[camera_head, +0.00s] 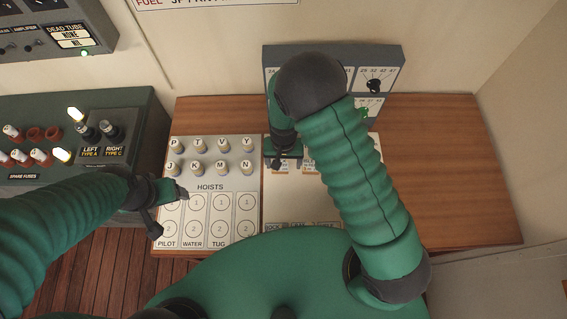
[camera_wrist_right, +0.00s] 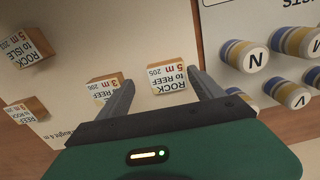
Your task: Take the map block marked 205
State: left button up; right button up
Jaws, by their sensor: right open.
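In the right wrist view, a small wooden map block (camera_wrist_right: 168,79) with a white label reads "ROCK to REEF 5 m 205". It stands on the pale board between the spread fingers of my right gripper (camera_wrist_right: 162,92); I cannot tell if either finger touches it. A neighbouring "REEF 3 m" block (camera_wrist_right: 104,88) is partly hidden behind the left finger. A "ROCK to ISLE" block (camera_wrist_right: 33,46) sits further left. In the head view my right gripper (camera_head: 284,160) is over the board, and my right arm hides much of it. My left gripper (camera_head: 168,192) is over the hoists panel.
The hoists panel (camera_head: 250,198) with lettered pegs (camera_head: 222,168) lies left of the board. A grey dial box (camera_head: 388,60) stands behind it. A green fuse box (camera_head: 140,110) is at the left. The wooden desk (camera_head: 450,170) is clear at the right.

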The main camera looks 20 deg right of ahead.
jog(key=shift+a+f, duration=0.15)
jog(key=shift+f, duration=0.3)
jog(key=shift+a+f, duration=0.1)
jog(key=shift+a, duration=0.2)
jog(key=shift+w+a, duration=0.15)
jog(key=shift+a, duration=0.35)
jog(key=shift+c, duration=0.7)
jog(key=shift+a, duration=0.1)
jog(key=shift+c, duration=2.4)
pick_arm(q)
jog(key=shift+a, duration=0.4)
pick_arm(e)
jog(key=shift+d, duration=0.7)
jog(key=c, duration=0.8)
